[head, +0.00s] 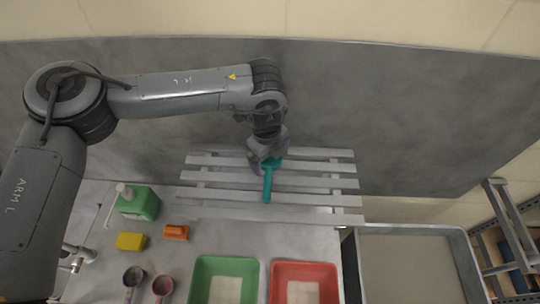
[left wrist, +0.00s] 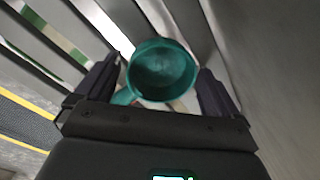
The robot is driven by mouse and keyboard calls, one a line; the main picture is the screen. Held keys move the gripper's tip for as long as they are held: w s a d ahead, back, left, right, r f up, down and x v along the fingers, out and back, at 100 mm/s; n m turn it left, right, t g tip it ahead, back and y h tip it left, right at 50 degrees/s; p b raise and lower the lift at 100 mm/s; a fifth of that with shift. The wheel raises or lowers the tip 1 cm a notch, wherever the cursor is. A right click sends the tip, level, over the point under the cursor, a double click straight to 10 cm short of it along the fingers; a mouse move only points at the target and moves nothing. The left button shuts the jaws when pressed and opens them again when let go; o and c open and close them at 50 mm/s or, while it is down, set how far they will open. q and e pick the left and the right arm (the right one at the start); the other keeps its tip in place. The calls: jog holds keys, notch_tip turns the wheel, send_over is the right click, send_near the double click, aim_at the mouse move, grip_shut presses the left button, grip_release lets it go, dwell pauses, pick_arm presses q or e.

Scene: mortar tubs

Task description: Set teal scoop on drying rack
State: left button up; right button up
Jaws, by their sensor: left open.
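The teal scoop (head: 268,184) is at the slatted grey drying rack (head: 310,184), its handle pointing toward the front in the head view. My left gripper (head: 267,163) is over the scoop's cup end and partly hides it. In the left wrist view the scoop's round cup (left wrist: 162,70) lies between the two spread fingers of my left gripper (left wrist: 160,85), with a gap beside the right finger. The fingers are open. I cannot tell whether the scoop rests fully on the slats. My right gripper is not in view.
A green bottle with a pump (head: 140,203), a yellow sponge (head: 131,241) and an orange item (head: 176,232) stand at left. Green (head: 224,262) and red (head: 304,266) tubs sit before the rack. A grey basin (head: 410,232) is at right.

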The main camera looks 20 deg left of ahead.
pick_arm(q)
notch_tip(320, 180, up, 12)
jog(key=s+b, duration=0.1)
jog(key=shift+a, duration=0.15)
dwell(0.5)
jog(key=shift+r, duration=0.15)
